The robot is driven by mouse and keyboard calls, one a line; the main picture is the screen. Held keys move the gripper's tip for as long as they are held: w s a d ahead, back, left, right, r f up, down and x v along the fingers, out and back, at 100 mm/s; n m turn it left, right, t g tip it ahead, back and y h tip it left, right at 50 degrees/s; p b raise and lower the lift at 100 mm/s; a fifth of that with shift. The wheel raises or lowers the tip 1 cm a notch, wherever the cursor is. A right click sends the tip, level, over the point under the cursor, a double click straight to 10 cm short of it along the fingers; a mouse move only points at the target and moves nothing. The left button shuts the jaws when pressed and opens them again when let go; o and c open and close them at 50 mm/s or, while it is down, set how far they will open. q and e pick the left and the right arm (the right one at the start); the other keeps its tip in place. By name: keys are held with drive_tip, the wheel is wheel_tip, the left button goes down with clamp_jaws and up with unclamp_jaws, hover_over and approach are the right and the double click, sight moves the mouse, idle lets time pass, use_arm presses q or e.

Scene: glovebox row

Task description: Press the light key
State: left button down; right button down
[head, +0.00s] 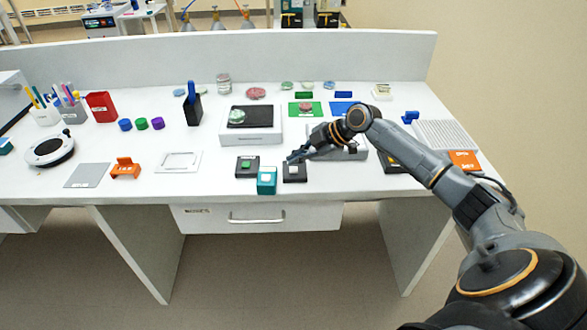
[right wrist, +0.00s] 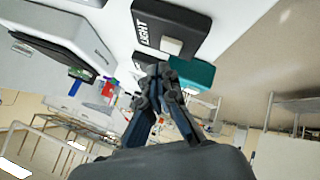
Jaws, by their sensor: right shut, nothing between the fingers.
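A black box marked LIGHT (right wrist: 150,20) with a pale key (right wrist: 172,46) on its face shows in the right wrist view. In the head view it appears to be the black box with a white key (head: 294,172) near the table's front edge. My right gripper (head: 291,158) is shut and empty, close behind that box. In the right wrist view the closed fingertips (right wrist: 160,70) show just below the key in the picture; I cannot tell whether they touch the box. My left gripper is not in view.
A teal block (head: 267,182) stands beside the light box, and a black box with a green key (head: 247,167) is to its left. A white platform (head: 250,137) stands behind. A drawer (head: 258,217) is below. The table is clear around the white frame (head: 178,161).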

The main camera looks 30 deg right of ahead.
sight(297, 170)
wheel_tip(297, 170, up, 6)
drive_tip(key=p, duration=0.3)
drive_tip(key=shift+p, duration=0.35)
idle(0.6)
